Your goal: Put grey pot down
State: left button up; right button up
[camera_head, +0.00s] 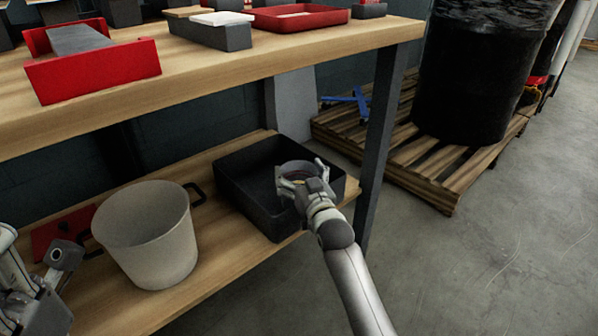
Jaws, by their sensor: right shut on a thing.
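The grey pot (298,167) is a small, round, dark grey thing with an open top, in my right gripper (301,180). The gripper's fingers are closed around it, and they hide part of its side. It is over or inside the black bin (256,214) on the lower shelf; I cannot tell if it touches the bin's floor. My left gripper (62,262) is at the lower left edge, beside a large pale bucket, and its fingers are too unclear to read.
The large pale bucket (150,235) with black handles stands left of the bin on the lower shelf (215,255). The upper shelf (330,45) overhangs, and a dark table leg (380,130) stands right of the bin.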

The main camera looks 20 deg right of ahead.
jog(key=o, duration=1.4)
jog(key=shift+o, duration=1)
